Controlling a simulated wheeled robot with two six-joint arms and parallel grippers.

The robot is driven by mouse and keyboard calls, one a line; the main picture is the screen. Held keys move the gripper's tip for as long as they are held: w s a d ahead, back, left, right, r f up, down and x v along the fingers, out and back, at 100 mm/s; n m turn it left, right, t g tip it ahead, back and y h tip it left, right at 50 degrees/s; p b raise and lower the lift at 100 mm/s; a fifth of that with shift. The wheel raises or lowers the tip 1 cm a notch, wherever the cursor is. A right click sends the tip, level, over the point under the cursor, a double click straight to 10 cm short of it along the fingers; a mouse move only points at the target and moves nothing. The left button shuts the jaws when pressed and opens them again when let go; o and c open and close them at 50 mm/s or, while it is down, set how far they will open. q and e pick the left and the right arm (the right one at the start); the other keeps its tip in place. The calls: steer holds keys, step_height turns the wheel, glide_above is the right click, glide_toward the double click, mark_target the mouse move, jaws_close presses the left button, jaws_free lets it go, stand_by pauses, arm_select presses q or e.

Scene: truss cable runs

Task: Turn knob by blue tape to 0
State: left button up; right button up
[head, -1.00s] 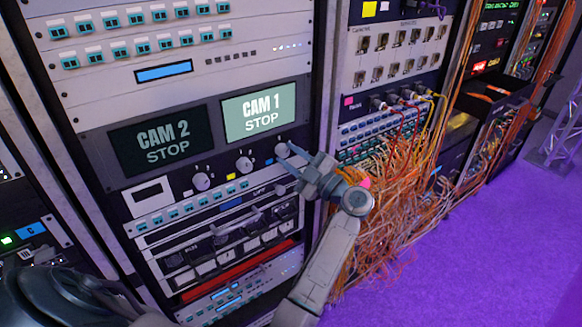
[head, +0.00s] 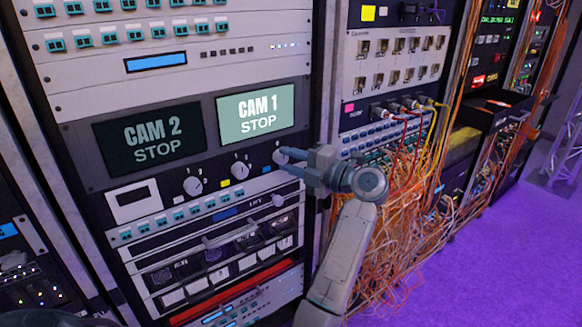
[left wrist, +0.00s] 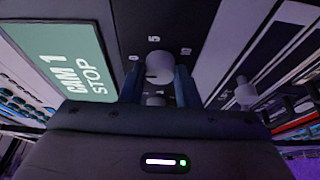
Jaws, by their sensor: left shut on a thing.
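Three pale round knobs sit in a row under the two screens in the head view. The right-hand knob (head: 280,156) has a small blue tape (head: 266,169) at its lower left. My left gripper (head: 287,155) is shut on this knob, coming from the right. In the left wrist view the same knob (left wrist: 160,67) shows between the two fingers (left wrist: 159,88). Marks 0, 5 and 10 stand around it, with 0 on the left. I cannot tell where its pointer is. My right gripper is not in view.
The middle knob (head: 240,169) has yellow tape (head: 225,183), and the left knob (head: 193,186) has white tape. The CAM 1 screen (head: 255,113) is just above. Orange cables (head: 400,215) hang in a tangle right of my arm. Purple floor (head: 480,240) is clear.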

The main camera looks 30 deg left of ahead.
arm_select(q)
steer(key=shift+a+r, duration=0.1)
steer(key=shift+r, duration=0.2)
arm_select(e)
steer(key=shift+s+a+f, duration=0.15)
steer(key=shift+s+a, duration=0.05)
arm_select(q)
steer(key=o, duration=1)
steer(key=shift+w+f, duration=0.1)
steer(key=shift+a+f, duration=0.1)
steer(key=shift+f, duration=0.05)
